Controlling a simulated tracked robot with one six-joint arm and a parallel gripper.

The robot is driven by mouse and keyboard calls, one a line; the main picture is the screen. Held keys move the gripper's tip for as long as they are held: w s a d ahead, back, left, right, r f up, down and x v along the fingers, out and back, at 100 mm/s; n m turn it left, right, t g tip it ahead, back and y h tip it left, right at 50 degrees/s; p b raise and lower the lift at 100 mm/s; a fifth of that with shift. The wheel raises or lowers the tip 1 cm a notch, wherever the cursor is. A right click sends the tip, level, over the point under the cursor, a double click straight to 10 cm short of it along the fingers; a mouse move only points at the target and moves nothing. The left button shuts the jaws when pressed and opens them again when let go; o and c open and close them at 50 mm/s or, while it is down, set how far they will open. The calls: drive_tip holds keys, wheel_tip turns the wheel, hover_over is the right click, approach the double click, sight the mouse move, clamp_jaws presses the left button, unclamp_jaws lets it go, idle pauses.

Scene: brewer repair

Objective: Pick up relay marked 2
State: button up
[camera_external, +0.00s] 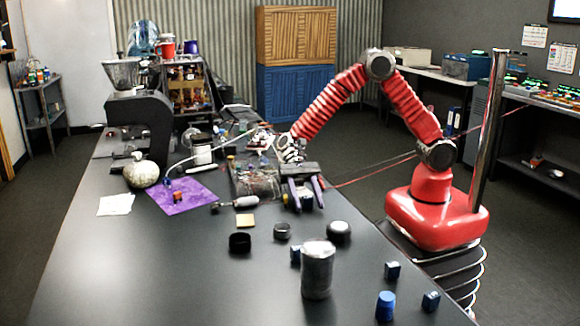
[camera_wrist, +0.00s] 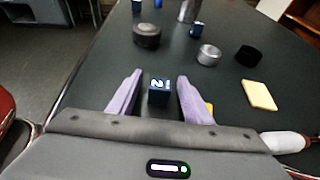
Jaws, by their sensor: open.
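The relay marked 2 (camera_wrist: 159,95) is a small dark blue block with a white "2" on its face. In the wrist view it sits between the two purple fingers of my gripper (camera_wrist: 160,75), with gaps visible on both sides. My gripper is open and does not hold it. In the external view my gripper (camera_external: 306,204) is low over the middle of the black table, fingers pointing towards the camera; the relay is hard to make out there. Other blue blocks (camera_external: 392,270) (camera_external: 430,301) stand towards the table's near right; their marks are unreadable.
A black ring (camera_external: 240,243), a small metal cup (camera_external: 282,231), a dark round lid (camera_external: 338,232) and a tan pad (camera_external: 245,221) lie near my gripper. A tall grey canister (camera_external: 317,270) stands nearer the camera. A circuit board (camera_external: 255,180) lies behind. The table's near left is clear.

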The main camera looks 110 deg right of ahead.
sight(308, 198)
drive_tip(key=shift+c, duration=0.7)
drive_tip(key=c, duration=1)
drive_tip(key=shift+r, duration=0.1)
wheel_tip(308, 198, up, 10)
drive_tip(key=shift+f, duration=0.1)
idle(0.4)
